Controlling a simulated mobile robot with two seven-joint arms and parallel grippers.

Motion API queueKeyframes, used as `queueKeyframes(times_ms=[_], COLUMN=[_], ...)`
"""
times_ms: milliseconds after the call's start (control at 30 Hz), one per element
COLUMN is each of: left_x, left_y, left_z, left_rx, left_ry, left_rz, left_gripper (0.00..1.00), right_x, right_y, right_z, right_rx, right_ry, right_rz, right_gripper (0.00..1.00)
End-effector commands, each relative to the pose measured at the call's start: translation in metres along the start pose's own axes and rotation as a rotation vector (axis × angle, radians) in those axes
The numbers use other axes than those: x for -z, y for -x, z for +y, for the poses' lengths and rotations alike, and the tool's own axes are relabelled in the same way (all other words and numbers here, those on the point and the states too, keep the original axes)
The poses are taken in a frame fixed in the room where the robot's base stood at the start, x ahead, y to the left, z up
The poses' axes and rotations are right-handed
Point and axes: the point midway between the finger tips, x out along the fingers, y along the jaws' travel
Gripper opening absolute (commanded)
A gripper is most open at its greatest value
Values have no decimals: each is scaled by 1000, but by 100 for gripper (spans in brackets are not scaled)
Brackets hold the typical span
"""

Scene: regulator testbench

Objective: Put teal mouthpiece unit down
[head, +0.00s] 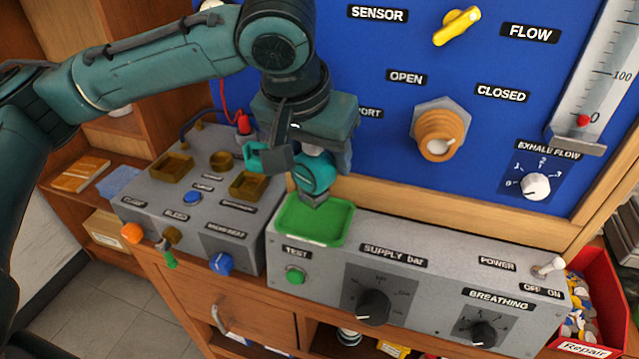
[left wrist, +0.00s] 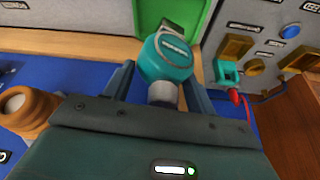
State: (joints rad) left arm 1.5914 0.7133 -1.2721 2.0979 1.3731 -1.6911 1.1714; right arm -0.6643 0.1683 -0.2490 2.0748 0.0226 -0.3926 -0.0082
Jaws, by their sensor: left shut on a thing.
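The teal mouthpiece unit (head: 316,176), a round teal body with a grey end, is held between the fingers of my left gripper (head: 305,160). It hangs over the back part of the green tray (head: 335,239); whether its lower end touches the tray, I cannot tell. In the left wrist view the unit (left wrist: 167,58) sits between both fingers of the left gripper (left wrist: 160,85), with the green tray (left wrist: 205,15) beyond it. My right gripper is in neither view.
The tray lies on the grey bench unit with a green TEST button (head: 295,275) and a SUPPLY knob (head: 373,307). A teal clip-like part (head: 254,158) and a red plug (head: 244,124) are left of the gripper. An orange valve knob (head: 440,135) projects from the blue panel.

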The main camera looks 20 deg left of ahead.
Motion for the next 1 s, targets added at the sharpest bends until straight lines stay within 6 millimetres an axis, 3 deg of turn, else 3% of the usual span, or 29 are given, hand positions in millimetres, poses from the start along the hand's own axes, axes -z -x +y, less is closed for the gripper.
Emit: queueKeyframes(times_ms=[400, 767, 800, 1000], left_x=[-17, -18, -18, -18], left_y=[-40, -44, -44, -44], left_z=[0, 0, 0, 0], left_rx=[0, -1, -1, 0], left_ry=[0, 1, 1, 1], left_rz=[2, 1, 1, 1], left_gripper=[27, 27, 59, 76], right_x=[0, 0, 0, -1], right_y=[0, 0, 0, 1], right_z=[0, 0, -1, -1], right_rx=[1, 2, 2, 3], right_ry=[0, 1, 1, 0], right_rz=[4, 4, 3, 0], right_gripper=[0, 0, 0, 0])
